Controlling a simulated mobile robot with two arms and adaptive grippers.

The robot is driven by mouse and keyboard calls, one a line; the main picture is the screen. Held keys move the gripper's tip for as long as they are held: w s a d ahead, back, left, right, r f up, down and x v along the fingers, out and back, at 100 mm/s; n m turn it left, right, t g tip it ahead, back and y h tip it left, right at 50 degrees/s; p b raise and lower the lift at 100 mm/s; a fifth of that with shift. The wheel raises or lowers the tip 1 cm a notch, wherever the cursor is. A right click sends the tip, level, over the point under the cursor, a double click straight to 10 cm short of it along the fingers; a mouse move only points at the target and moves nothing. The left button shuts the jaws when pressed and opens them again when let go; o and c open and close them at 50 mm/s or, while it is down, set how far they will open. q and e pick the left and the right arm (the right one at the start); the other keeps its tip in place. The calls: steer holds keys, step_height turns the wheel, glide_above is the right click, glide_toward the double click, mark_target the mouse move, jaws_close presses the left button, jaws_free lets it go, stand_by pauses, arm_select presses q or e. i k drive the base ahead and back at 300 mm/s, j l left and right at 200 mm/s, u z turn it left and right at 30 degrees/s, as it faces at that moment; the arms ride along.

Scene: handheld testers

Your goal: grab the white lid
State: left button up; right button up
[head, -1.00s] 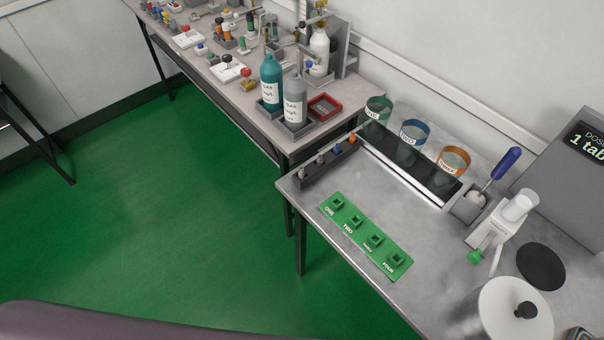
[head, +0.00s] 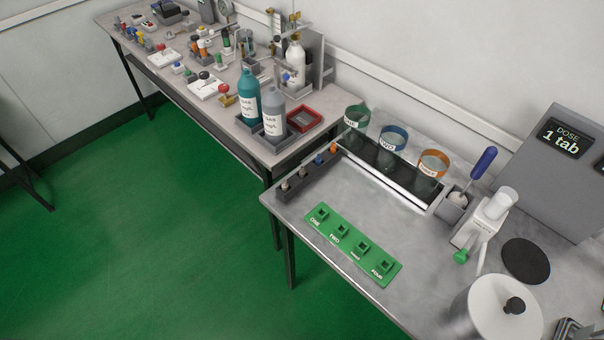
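A white round lid (head: 497,309) with a black knob (head: 515,306) is at the lower right of the head view. It appears to sit on top of a round pot or container at the near end of the grey table, whose body is mostly hidden below the lid.
On the grey table (head: 330,250) are a green four-socket strip (head: 352,246), a black round pad (head: 526,261), a white dispenser (head: 485,225), a blue-handled tool (head: 483,163) and labelled cups (head: 393,138). A grey "DOSE 1 tab" box (head: 555,170) stands at right. Another bench (head: 180,90) holds bottles.

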mark_target(500, 307)
steer(key=l+z, duration=0.15)
steer(key=z, duration=0.35)
steer(key=l+z, duration=0.2)
steer(key=z, duration=0.3)
steer(key=l+z, duration=0.2)
steer(key=z, duration=0.3)
